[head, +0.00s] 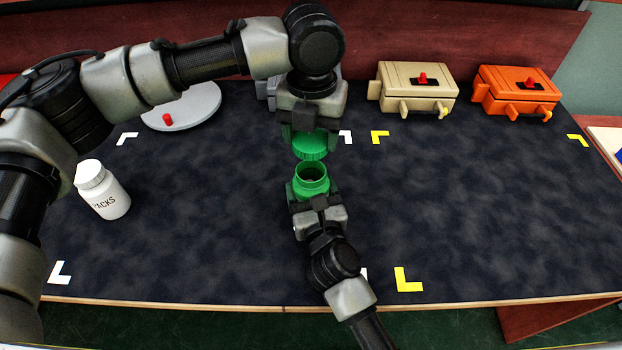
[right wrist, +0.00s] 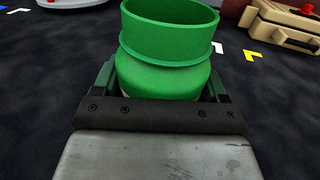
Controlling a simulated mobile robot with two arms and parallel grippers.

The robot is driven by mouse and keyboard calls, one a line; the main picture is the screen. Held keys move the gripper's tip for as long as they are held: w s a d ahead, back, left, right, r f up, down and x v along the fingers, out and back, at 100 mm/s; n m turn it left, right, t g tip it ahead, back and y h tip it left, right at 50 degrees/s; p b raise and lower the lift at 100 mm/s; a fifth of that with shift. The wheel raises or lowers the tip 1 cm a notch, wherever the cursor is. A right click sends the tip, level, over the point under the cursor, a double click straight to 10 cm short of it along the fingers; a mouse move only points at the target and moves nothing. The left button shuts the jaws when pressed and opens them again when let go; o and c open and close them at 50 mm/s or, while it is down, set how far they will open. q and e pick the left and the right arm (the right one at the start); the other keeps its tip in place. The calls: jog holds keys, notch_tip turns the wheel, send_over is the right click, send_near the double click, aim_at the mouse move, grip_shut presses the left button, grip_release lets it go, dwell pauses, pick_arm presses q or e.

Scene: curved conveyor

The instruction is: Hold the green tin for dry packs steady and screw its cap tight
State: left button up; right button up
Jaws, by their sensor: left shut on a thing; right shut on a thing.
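The green tin (head: 311,187) stands open-mouthed near the middle of the table, and its bare rim and neck also show in the right wrist view (right wrist: 165,70). My right gripper (head: 309,198) comes from the front edge and is shut on the tin's body; its jaws flank the tin in the right wrist view. The green cap (head: 311,149) is held by my left gripper (head: 311,135), which reaches down from above and behind the tin. The cap is apart from the tin, with a small gap between them. The cap does not show in the right wrist view.
A white bottle marked PACKS (head: 104,196) stands at the left. A round grey plate with a red knob (head: 190,108) is at the back left. A beige case (head: 415,82) and an orange case (head: 515,90) stand at the back right.

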pick_arm(q)
send_over(312, 163)
jog(key=s, duration=0.2)
jog(key=shift+f, duration=2.15)
jog(key=shift+f, duration=0.1)
jog(key=shift+f, duration=0.8)
jog(key=shift+f, duration=0.6)
pick_arm(e)
jog(key=c, duration=0.4)
pick_arm(q)
jog(key=m, duration=1)
jog(key=shift+d, duration=0.15)
jog(key=o, duration=0.9)
jog(key=shift+s, duration=0.1)
